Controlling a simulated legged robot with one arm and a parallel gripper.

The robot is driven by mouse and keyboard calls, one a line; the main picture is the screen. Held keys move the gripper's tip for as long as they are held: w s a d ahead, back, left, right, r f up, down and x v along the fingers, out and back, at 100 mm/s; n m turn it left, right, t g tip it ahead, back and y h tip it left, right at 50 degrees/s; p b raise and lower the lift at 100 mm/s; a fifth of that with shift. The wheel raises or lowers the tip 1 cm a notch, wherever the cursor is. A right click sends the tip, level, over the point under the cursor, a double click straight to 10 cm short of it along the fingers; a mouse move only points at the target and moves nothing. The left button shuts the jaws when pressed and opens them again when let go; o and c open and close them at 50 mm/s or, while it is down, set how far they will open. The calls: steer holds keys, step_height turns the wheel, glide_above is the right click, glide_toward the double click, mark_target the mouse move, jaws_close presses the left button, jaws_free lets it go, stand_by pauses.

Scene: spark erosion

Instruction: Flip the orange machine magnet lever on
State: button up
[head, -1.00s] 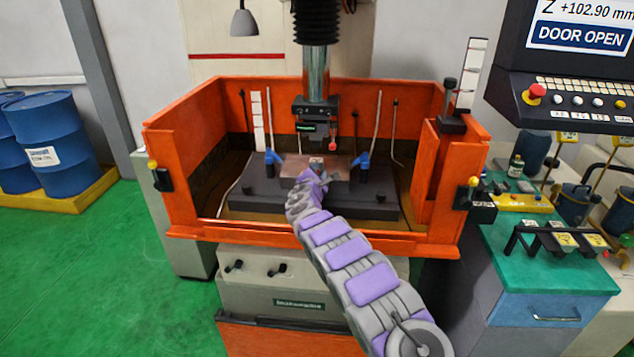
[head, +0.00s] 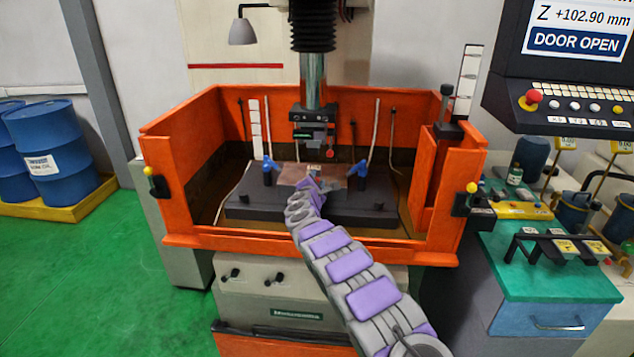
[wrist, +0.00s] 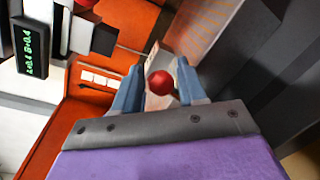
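The orange machine tank (head: 350,241) stands open ahead of me, with a dark block (head: 362,207) inside it. My arm reaches over the front wall, and my gripper (head: 311,183) is low above the block, near a brownish plate (head: 338,170). In the wrist view my gripper (wrist: 161,83) has its two blue-grey fingers apart. A red ball knob (wrist: 160,84) shows between them; contact cannot be told. It may be the magnet lever's knob; its shaft is not clear. In the head view my gripper seems to hide this spot.
The machine head (head: 314,120) hangs above the block, with a red knob (head: 329,154) at its side. Two blue clamps (head: 268,171) (head: 361,164) stand on the block. Two small black levers (head: 231,275) (head: 273,279) are on the front panel. A green-topped bench (head: 520,283) is at right.

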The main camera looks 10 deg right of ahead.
steer(key=shift+s+a+f, duration=0.1)
steer(key=shift+f, duration=0.15)
steer(key=v, duration=1.7)
steer(key=shift+r+b, duration=0.15)
steer(key=shift+b, duration=0.25)
steer(key=shift+a, duration=0.1)
steer(key=shift+c, duration=0.3)
